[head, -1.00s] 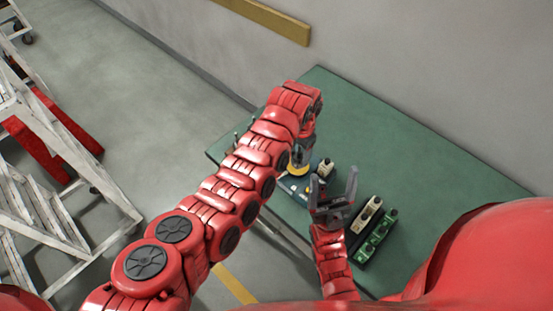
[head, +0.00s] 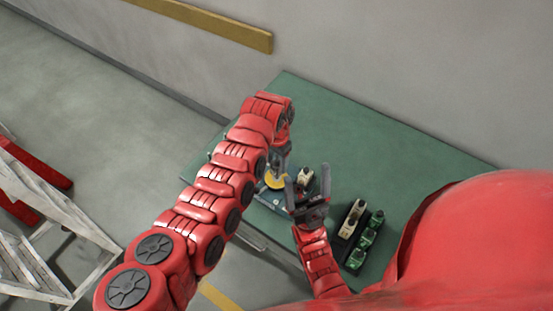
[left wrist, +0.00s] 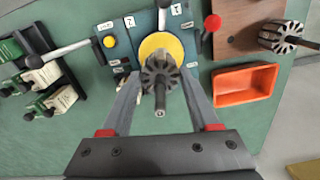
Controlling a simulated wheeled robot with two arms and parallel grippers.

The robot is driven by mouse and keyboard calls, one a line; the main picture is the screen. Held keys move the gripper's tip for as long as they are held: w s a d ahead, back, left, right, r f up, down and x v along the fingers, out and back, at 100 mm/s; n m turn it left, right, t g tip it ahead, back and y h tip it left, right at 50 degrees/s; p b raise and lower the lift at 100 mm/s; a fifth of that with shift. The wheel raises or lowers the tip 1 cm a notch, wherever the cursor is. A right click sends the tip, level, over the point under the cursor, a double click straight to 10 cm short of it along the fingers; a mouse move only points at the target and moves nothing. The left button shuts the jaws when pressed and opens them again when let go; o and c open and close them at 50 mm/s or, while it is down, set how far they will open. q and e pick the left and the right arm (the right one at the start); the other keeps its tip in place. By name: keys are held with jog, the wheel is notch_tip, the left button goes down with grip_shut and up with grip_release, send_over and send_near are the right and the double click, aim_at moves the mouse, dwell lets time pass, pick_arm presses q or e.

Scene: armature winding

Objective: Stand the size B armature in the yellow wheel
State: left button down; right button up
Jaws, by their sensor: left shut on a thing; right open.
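In the left wrist view, a grey slotted armature (left wrist: 160,80) with a shaft pointing toward the camera is between the fingers of my left gripper (left wrist: 157,84). It overlaps the lower part of the yellow wheel (left wrist: 153,43); I cannot tell whether it touches or sits in it. No size mark is readable on it. In the head view, the left gripper points down over the yellow wheel (head: 277,183), with the armature mostly hidden. My right gripper (head: 306,184) is open and empty, close to the right of the wheel.
A blue-grey fixture with levers and a red knob (left wrist: 212,23) surrounds the wheel. A black rack (head: 343,245) holds green and pale parts. The green table (head: 380,140) is clear toward the back.

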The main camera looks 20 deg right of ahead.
pick_arm(q)
jog(key=shift+s+r, duration=0.1)
jog(key=shift+s, duration=0.05)
jog(key=shift+b, duration=0.35)
jog(key=shift+w, duration=0.25)
dwell(0.4)
jog(key=shift+f+b, duration=1.45)
jog(key=shift+f, duration=0.2)
jog(key=shift+c, duration=0.3)
grip_release()
